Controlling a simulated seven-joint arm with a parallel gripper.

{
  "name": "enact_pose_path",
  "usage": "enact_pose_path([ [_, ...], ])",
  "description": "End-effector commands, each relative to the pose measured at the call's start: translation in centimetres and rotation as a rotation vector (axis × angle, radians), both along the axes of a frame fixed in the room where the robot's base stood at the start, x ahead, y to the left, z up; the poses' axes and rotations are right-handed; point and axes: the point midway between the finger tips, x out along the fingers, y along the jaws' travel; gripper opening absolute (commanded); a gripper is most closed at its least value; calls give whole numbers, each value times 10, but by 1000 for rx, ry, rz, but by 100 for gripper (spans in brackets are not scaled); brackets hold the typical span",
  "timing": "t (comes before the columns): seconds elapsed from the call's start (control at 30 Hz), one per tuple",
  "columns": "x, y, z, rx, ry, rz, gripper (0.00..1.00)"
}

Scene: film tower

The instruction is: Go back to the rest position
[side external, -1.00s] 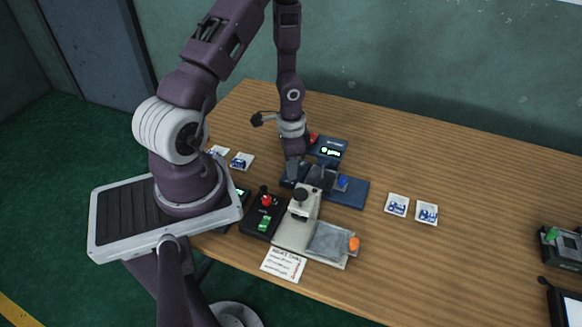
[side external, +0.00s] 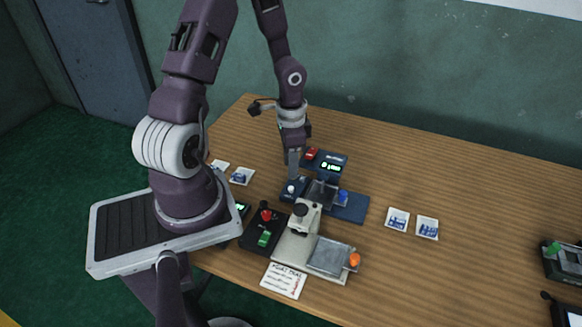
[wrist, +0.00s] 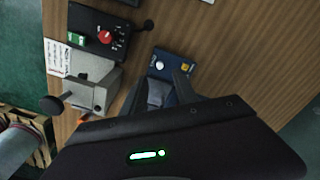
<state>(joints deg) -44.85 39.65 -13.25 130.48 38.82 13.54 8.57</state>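My gripper (side external: 293,170) points down above the left part of a blue device (side external: 347,207) on the wooden table. In the side view it looks narrow and seems apart from the white knob (side external: 291,188) below it. In the wrist view the dark fingers (wrist: 164,82) lie over the grey middle of the blue device, with its white and yellow knobs (wrist: 171,65) just beyond. I see nothing clearly held. Whether the fingers are parted or together is hard to tell.
A beige device with a grey plate (side external: 330,256) and orange knob stands in front. A black box with a red knob (side external: 265,216) is left of it. A dark box with a green display (side external: 331,166) stands behind. White cards (side external: 398,219) lie right; the table between is clear.

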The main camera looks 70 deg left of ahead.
Motion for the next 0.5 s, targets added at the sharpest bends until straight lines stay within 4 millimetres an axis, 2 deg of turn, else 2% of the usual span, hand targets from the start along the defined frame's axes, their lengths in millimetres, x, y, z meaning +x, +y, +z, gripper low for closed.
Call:
enact_pose_path([
  [0.27, 2, 0, 5, 13, -4, 1, 35],
  [0.37, 7, -1, 33, 73, -20, 11, 35],
  [0.43, 12, -8, 71, 145, -51, 32, 35],
  [0.5, 12, -24, 114, 203, -102, 68, 35],
])
